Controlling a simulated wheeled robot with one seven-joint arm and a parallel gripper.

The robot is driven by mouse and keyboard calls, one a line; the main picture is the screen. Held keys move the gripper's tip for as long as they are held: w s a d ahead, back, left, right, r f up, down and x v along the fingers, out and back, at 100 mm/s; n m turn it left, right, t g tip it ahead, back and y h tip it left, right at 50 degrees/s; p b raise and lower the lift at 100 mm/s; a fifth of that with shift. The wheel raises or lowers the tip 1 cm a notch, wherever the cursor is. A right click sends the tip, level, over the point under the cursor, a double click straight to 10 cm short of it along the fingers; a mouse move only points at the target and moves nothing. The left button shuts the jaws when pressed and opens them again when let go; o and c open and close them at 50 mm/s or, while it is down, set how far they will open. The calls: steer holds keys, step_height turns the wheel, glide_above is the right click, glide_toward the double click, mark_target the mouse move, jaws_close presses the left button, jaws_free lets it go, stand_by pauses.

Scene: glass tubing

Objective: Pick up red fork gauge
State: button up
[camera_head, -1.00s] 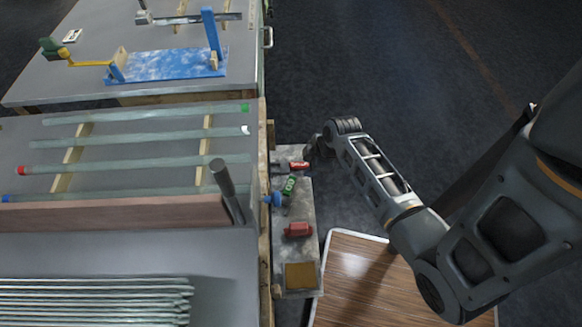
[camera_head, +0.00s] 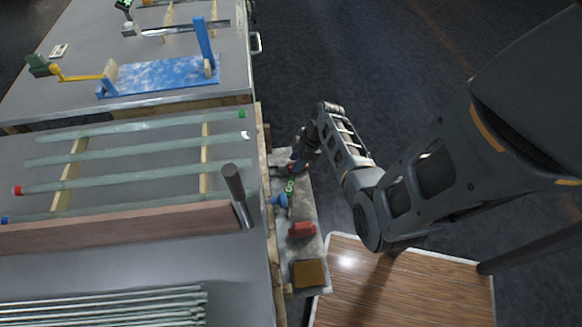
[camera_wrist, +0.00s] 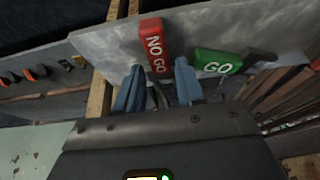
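The red fork gauge, marked NO GO (camera_wrist: 155,45), lies on a narrow grey shelf, its red handle just beyond and between my fingertips in the wrist view. Dark metal prongs show between the fingers. My gripper (camera_wrist: 157,80) is open, with one bluish finger on each side of the gauge's line; contact cannot be told. In the head view my gripper (camera_head: 298,164) is low over the shelf's far end and mostly covers the red gauge. The green GO gauge (camera_wrist: 216,63) lies close to the right finger; in the head view it (camera_head: 290,186) is just nearer.
The grey shelf (camera_head: 305,253) also holds a blue item (camera_head: 279,200), a red block (camera_head: 302,229) and a brown square (camera_head: 308,273). A workbench with glass tubes (camera_head: 120,178) borders it on the left.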

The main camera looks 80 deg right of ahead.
steer(key=shift+x, duration=0.9)
jaws_close()
